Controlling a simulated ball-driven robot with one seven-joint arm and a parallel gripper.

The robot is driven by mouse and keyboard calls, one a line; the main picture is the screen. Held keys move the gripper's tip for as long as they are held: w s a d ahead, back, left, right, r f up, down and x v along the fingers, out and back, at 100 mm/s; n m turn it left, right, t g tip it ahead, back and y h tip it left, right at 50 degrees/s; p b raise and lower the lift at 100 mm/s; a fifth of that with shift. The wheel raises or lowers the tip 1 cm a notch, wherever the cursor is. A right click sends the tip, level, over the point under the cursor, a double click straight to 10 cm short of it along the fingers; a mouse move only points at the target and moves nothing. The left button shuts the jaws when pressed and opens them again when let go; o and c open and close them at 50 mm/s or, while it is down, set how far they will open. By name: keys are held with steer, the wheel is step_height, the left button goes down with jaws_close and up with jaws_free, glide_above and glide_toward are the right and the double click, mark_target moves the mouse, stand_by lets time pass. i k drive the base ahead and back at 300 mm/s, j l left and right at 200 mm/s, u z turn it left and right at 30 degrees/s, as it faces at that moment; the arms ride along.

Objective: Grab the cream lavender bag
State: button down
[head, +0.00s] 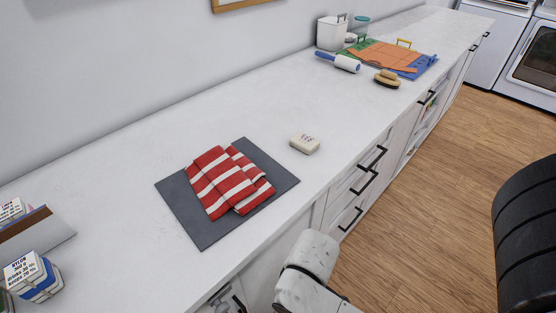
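The cream lavender bag (304,144) appears to be the small cream block-like item with dark marks on top. It lies on the white countertop (180,130), just right of the grey mat, with clear counter around it. My gripper is not in view. A pale link of my arm shows at the bottom centre, below the counter's front edge and apart from the bag.
A red-and-white striped cloth (228,182) lies on a grey mat (199,233). A lint roller (338,62), a brush (387,79), an orange cloth (385,55) and a white bin (331,33) stand further back. Black drawer handles (365,182) stick out.

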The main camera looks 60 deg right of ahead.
mark_target(307, 144)
steer(key=z, duration=1)
